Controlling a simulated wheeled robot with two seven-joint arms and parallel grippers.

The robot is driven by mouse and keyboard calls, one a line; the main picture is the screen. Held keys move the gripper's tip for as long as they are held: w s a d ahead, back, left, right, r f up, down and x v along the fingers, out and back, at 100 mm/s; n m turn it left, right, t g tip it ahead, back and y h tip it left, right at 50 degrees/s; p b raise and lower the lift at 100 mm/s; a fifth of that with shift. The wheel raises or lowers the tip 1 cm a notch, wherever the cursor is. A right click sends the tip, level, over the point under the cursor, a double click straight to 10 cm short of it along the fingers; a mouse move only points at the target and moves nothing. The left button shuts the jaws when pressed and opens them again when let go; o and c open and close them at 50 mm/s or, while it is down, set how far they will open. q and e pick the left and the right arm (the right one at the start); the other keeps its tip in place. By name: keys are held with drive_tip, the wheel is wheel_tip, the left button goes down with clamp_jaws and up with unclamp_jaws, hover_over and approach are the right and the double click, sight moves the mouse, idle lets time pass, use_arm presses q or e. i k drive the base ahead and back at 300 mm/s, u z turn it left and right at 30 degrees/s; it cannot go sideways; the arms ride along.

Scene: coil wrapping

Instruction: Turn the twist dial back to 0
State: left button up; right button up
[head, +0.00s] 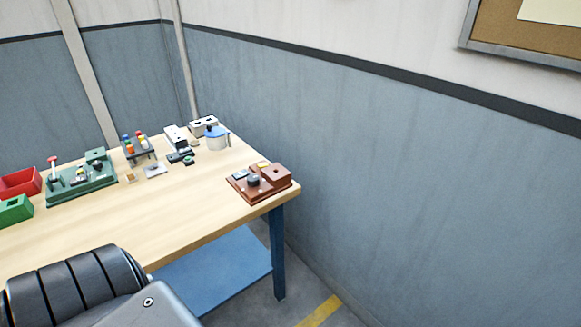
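A reddish-brown device (283,187) sits near the right end of the wooden table. On it are a dark round knob (253,180), which looks like a dial, a raised box on its right side and a small yellow part at the back. The knob's scale and pointer are too small to read, so I cannot tell its setting. Neither of my grippers is in the head view.
A green device with a red-topped lever (53,164), a red bin (20,182) and a green bin (14,209) stand at the left. A blue-lidded pot (216,138) stands at the back. The table's front middle is clear. A wall rises behind.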

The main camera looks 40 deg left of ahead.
sight(253, 180)
drive_tip(key=z, duration=0.1)
drive_tip(key=i, duration=0.75)
drive_tip(key=u, duration=0.8)
drive_tip(key=i, duration=0.55)
drive_tip(key=u, duration=0.65)
